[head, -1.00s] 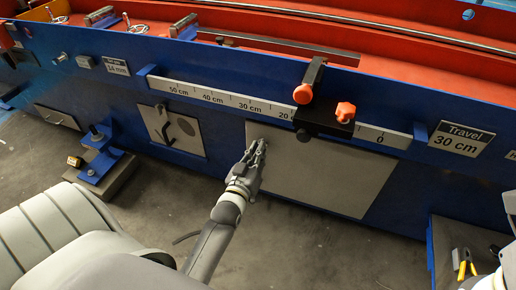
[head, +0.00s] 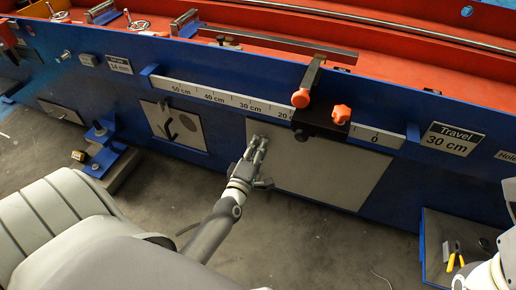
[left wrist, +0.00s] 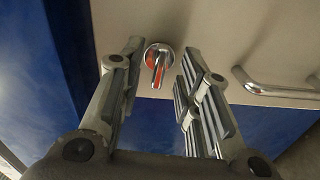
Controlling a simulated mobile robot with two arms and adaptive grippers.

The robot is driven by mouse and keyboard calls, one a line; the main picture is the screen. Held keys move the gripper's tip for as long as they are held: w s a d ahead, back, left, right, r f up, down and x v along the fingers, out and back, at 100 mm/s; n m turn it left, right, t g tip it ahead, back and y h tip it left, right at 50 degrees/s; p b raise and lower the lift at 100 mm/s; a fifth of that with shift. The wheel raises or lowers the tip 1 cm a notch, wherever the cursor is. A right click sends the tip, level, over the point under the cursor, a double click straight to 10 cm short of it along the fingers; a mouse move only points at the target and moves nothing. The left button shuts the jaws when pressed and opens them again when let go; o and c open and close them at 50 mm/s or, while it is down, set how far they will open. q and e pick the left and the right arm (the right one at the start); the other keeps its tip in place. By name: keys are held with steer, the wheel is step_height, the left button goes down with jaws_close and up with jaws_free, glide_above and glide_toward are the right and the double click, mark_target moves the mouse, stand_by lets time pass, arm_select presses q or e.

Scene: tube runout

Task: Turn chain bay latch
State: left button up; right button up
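The latch (left wrist: 157,62) is a small round chrome fitting with a red-marked lever, on a pale panel door in the left wrist view. Its lever points down in that picture. In the head view the pale panel (head: 335,175) is set in the blue machine side, and my left gripper (head: 257,145) is at its upper left part. The latch itself is not clear there. In the left wrist view my left gripper (left wrist: 162,58) is open, with one finger on each side of the latch. I cannot tell whether either finger touches it. My right gripper is not in view.
A chrome bar handle (left wrist: 280,88) stands out from the panel right of the latch. Above the panel run a centimetre scale (head: 225,98) and a black slider block (head: 320,124) with orange knobs. A smaller hatch (head: 190,130) is to the left. Open floor lies below.

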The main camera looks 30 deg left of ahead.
arm_select(q)
steer(key=shift+s, duration=0.1)
steer(key=p+v, duration=0.1)
steer(key=v, duration=0.4)
steer(key=shift+s+d+p, duration=0.1)
steer(key=shift+s+p, duration=0.3)
